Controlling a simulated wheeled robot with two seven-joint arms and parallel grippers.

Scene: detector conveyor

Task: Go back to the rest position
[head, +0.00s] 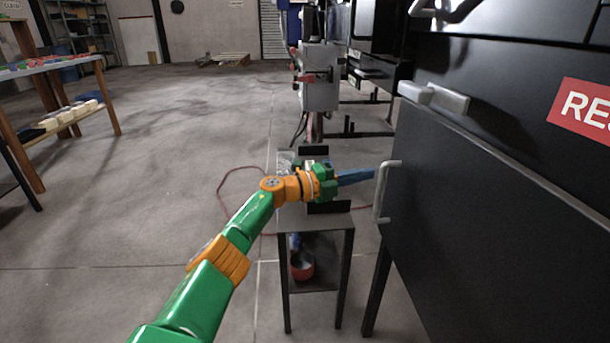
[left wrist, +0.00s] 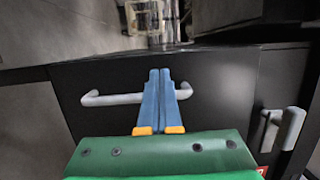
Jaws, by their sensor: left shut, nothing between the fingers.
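My left gripper (head: 372,174) reaches forward from the lower left in the head view, on a green and orange arm. Its blue fingers are shut together with nothing between them. Their tips appear close to the grey bar handle (head: 382,192) of the black cabinet (head: 470,210). My right gripper is not in view.
A small dark stand (head: 318,222) with a lower shelf holding a red container (head: 301,266) is beneath my left gripper. A grey box (head: 318,90) with red levers stands behind. A table (head: 50,66) is at the left. Open floor (head: 150,170) lies between.

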